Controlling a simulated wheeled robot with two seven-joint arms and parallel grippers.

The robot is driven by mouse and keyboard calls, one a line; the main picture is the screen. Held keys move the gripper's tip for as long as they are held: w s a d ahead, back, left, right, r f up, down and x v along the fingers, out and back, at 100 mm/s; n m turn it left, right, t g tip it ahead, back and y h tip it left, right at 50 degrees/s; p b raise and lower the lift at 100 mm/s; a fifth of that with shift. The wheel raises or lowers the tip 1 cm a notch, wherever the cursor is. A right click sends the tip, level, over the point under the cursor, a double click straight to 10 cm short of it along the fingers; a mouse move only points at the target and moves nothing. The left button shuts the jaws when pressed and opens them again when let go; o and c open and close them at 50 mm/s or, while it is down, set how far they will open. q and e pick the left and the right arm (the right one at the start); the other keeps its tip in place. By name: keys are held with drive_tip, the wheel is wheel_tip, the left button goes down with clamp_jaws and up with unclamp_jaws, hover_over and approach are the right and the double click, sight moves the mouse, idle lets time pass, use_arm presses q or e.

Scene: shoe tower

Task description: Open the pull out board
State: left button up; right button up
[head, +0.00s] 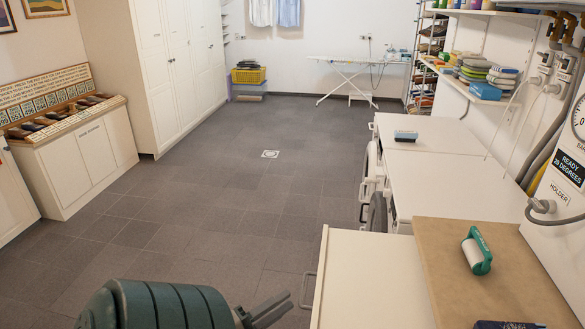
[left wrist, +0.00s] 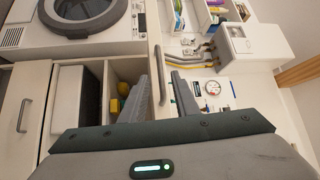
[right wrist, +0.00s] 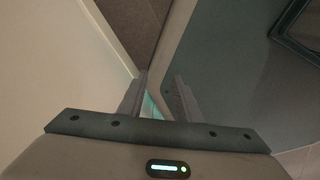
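A white panel front with a grey bar handle (head: 308,290) faces the aisle at the lower middle of the head view, below a white top (head: 372,278). I cannot tell for sure that this is the pull out board. My left gripper (head: 290,299) points at this handle from the left, its tips a little short of it. In the left wrist view the gripper (left wrist: 164,58) is open and empty, with a curved grey handle (left wrist: 161,80) showing between its fingers. My right gripper (right wrist: 160,78) is open and shows only in its own wrist view.
A brown board top (head: 445,270) carries a green and white roller (head: 477,252). White machines (head: 440,180) stand behind it. Another handle (left wrist: 24,115) and an open compartment with yellow items (left wrist: 117,104) show in the left wrist view. The tiled floor (head: 220,200) is clear.

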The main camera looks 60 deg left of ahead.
use_arm(q)
drive_tip(key=s+f+b, duration=0.1)
drive_tip(key=s, duration=1)
drive_tip(key=shift+s+d+f, duration=0.3)
drive_tip(key=shift+s+d, duration=0.05)
drive_tip(key=shift+d, duration=0.05)
drive_tip(key=d+f+n+g+y, duration=0.1)
drive_tip(key=d+f+n+g, duration=0.35)
drive_tip(key=f, duration=1.05)
drive_tip(key=d+f+n+g, duration=0.3)
drive_tip(key=d+f+n, duration=0.2)
drive_tip(key=f, duration=1)
drive_tip(key=s+d+f+n+g+h, duration=0.1)
drive_tip(key=s+d+f+g, duration=0.4)
drive_tip(key=f, duration=0.5)
drive_tip(key=s+d+f+n+g+h, duration=0.1)
drive_tip(key=s+d+f+n+g, duration=0.2)
drive_tip(key=s+d+f, duration=0.7)
drive_tip(key=d+g, duration=0.2)
drive_tip(key=shift+d+g+h, duration=0.2)
drive_tip(key=shift+g+h, duration=0.1)
drive_tip(key=shift+g, duration=0.05)
drive_tip(key=shift+s+a, duration=0.1)
drive_tip(key=shift+s, duration=0.05)
